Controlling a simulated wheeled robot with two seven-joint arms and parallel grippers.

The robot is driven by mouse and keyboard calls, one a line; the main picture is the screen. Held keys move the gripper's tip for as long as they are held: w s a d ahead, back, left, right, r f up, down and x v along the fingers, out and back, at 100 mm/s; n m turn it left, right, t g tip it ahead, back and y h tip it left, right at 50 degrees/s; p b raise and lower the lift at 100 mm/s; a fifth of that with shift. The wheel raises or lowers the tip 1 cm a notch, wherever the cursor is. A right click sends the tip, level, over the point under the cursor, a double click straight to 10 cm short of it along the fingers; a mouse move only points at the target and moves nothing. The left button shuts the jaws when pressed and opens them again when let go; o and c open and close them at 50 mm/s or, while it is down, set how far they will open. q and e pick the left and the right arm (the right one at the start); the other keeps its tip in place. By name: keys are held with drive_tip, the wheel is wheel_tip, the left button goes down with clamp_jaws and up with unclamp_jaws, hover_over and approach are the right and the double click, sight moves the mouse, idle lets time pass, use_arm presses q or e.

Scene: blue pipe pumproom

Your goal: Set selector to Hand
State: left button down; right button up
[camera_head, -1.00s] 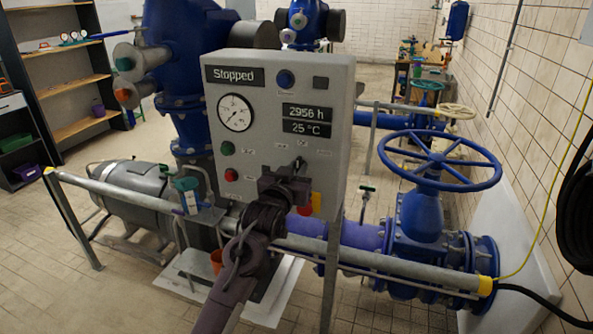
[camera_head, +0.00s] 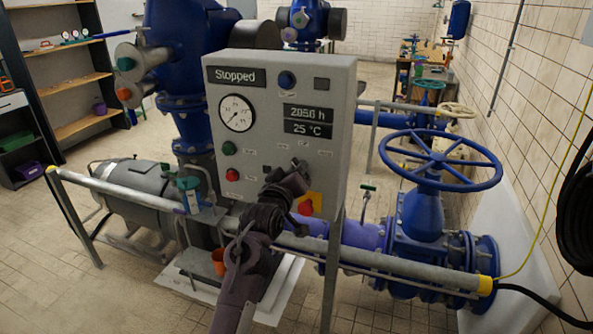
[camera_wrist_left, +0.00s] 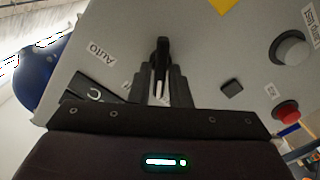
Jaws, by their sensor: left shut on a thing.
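The selector is a dark knob (camera_wrist_left: 162,58) on the grey control panel (camera_head: 332,120). In the left wrist view a pale line runs along the knob, and an "Auto" label (camera_wrist_left: 101,52) sits to its left. My left gripper (camera_wrist_left: 164,88) is shut on the knob, one finger on each side. In the head view the left gripper (camera_head: 294,175) is at the lower middle of the panel and hides much of the selector. I cannot read a Hand label, and I cannot tell which position the knob points to. My right gripper is not in view.
A red button (camera_head: 305,207) on a yellow plate sits just right of the gripper. Green (camera_head: 228,148) and red (camera_head: 232,174) buttons are to its left. The display (camera_head: 234,76) reads "Stopped". A grey rail (camera_head: 400,266) crosses in front; a blue handwheel (camera_head: 440,160) stands right.

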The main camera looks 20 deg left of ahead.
use_arm(q)
drive_tip(key=shift+n, duration=0.6)
drive_tip(key=c, duration=1.5)
unclamp_jaws()
drive_tip(key=s+b, duration=0.3)
drive_tip(key=s, duration=0.4)
drive_tip(key=shift+s+a, duration=0.15)
drive_tip(key=shift+s, duration=0.2)
